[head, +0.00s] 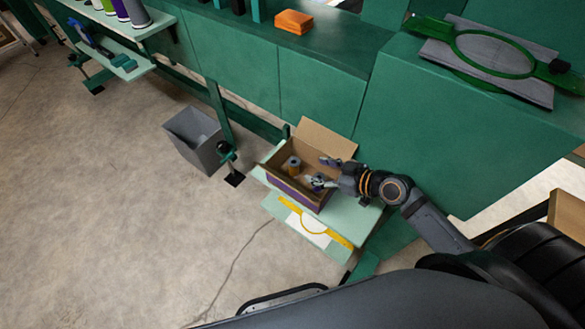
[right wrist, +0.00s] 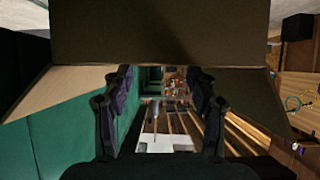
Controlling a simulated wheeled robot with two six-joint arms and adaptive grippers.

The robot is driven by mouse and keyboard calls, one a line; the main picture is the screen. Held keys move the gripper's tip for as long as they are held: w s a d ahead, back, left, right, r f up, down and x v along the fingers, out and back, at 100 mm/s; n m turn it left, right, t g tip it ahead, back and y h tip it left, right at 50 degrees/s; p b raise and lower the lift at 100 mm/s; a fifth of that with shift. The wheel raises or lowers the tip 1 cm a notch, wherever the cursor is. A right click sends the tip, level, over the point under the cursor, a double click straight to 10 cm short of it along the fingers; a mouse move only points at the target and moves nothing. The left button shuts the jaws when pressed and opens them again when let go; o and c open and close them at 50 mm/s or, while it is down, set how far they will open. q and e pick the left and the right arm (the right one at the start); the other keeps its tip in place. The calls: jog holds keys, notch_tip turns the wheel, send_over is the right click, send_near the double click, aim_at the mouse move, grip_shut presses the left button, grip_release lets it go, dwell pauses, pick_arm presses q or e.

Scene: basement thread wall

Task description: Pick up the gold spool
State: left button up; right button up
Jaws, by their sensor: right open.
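The gold spool (head: 293,165) stands in the left part of an open cardboard box (head: 290,193) in the head view. My right gripper (head: 321,170) reaches in from the right over the box, to the right of the gold spool and apart from it. Its fingers are spread and nothing shows held between them. A darker spool-like thing (head: 318,181) is close by the fingers, partly hidden. In the right wrist view my open fingers (right wrist: 163,95) show below a large brown flap (right wrist: 160,35); I cannot make out the gold spool there. My left gripper is not in view.
The box stands on a pale green shelf (head: 352,218) with its back flap (head: 325,137) raised. A grey bin (head: 192,138) stands to the left.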

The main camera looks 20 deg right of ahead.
aim_at(298, 164)
jog(key=x, duration=0.2)
jog(key=shift+w+a+f, duration=0.15)
jog(key=shift+w+f, duration=0.05)
jog(key=shift+w, duration=0.1)
jog(key=shift+w+a+f, duration=0.2)
jog(key=shift+w, duration=0.05)
jog(key=shift+a, duration=0.1)
jog(key=x, duration=0.5)
jog(key=shift+w+d+f+b, duration=0.2)
jog(key=shift+w+d+b, duration=0.05)
jog(key=shift+w+b, duration=0.05)
jog(key=shift+c, duration=0.7)
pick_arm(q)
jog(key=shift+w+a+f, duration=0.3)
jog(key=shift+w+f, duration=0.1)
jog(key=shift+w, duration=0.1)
pick_arm(e)
jog(key=c, duration=0.9)
